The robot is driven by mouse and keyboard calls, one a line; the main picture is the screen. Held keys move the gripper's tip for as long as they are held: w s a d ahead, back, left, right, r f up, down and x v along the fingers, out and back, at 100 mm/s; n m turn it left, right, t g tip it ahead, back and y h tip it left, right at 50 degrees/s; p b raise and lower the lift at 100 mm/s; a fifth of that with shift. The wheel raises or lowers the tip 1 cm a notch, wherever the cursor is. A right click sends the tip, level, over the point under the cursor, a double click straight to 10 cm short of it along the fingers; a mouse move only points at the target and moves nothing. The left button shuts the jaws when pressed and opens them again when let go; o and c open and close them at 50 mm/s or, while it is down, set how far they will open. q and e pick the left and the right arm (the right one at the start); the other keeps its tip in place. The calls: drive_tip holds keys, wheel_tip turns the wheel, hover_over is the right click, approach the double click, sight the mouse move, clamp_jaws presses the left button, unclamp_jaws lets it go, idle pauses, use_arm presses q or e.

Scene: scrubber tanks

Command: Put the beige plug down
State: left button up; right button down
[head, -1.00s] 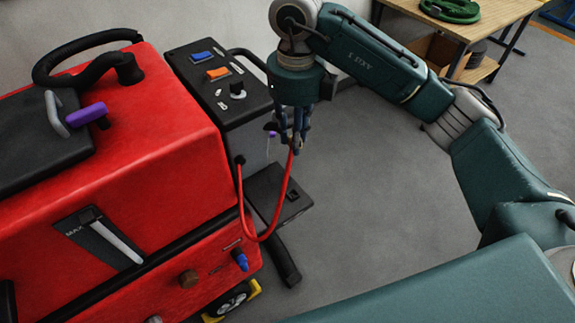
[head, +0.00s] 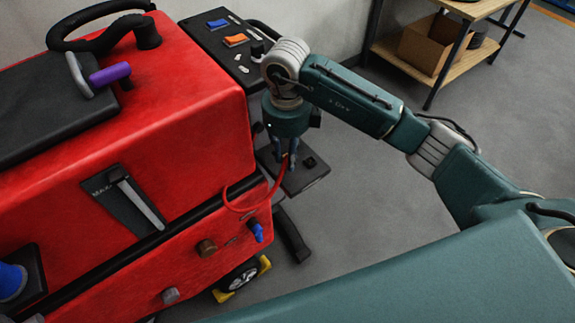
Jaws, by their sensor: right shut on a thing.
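My right gripper (head: 286,165) points down beside the red scrubber machine (head: 180,110) and is shut on the end of a red cable (head: 240,208). The cable loops from the machine's side up to the fingers. The beige plug cannot be made out; the fingers and wrist hide the cable's end. In the picture, the fingertips are over a small black shelf (head: 314,176) low at the machine's end. I cannot tell whether anything touches the shelf. My left gripper is not in view.
A black control panel (head: 215,45) with blue and orange switches stands behind my right wrist. A purple-handled lever (head: 110,75) is on the machine's top. A wooden bench (head: 425,60) with a cardboard box (head: 430,45) stands at the back right. Grey floor (head: 350,210) lies open to the right.

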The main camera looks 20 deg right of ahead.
drive_tip(key=shift+f, duration=0.7)
wheel_tip(320, 180, down, 3)
drive_tip(key=shift+f+p, duration=0.15)
drive_tip(key=shift+p, duration=0.2)
drive_tip(key=shift+f, duration=0.4)
drive_tip(key=shift+d+f, duration=0.1)
drive_tip(key=shift+f, duration=0.15)
drive_tip(key=c, duration=1.6)
unclamp_jaws()
drive_tip(key=shift+c, duration=0.2)
drive_tip(key=shift+o, duration=0.9)
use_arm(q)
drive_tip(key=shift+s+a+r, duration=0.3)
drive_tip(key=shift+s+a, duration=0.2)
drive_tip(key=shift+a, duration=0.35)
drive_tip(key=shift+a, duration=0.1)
